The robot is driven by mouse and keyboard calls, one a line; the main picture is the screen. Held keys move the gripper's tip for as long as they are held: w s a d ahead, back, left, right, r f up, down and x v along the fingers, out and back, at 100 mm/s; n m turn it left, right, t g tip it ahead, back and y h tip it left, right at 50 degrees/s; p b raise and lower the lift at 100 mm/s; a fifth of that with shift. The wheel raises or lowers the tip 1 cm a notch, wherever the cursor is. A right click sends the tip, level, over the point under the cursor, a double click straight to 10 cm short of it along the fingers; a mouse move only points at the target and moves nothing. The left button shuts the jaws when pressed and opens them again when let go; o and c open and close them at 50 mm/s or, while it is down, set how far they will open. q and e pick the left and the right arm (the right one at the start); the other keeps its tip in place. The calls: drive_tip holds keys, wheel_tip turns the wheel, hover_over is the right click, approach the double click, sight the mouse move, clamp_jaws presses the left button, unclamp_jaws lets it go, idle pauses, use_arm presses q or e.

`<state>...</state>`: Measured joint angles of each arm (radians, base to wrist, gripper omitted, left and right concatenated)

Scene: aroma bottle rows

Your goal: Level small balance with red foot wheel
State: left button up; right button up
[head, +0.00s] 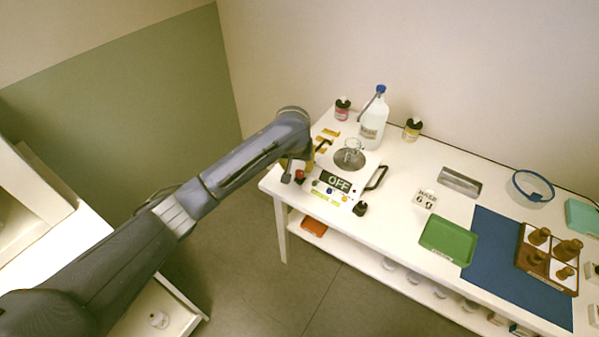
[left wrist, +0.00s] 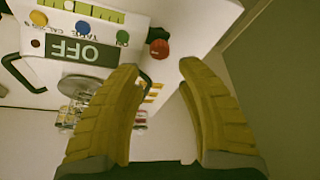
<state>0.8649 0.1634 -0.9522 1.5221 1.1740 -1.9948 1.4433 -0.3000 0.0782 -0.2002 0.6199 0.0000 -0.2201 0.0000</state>
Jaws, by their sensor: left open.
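The small white balance stands at the left end of the table, its display (head: 338,183) reading OFF; the display also shows upside down in the left wrist view (left wrist: 75,50). The red foot wheel (head: 300,175) is at its front left corner, and in the left wrist view (left wrist: 159,48) it sits just beyond the fingertips. My left gripper (left wrist: 160,68) is open, its yellow fingers apart with nothing between them. In the head view my arm partly hides the balance's left side. A black foot wheel (head: 361,208) is at the front right corner. My right gripper is not in view.
A glass vessel (head: 353,147) is at the round pan (head: 344,161). Dark handles (head: 378,177) stick out at the balance's sides. A blue-capped bottle (head: 373,121) stands behind. A green tray (head: 448,240) and blue mat (head: 500,268) lie to the right.

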sight(299, 172)
use_arm(q)
drive_tip(key=shift+x, duration=3.95)
drive_tip(key=shift+c, duration=0.4)
clamp_jaws()
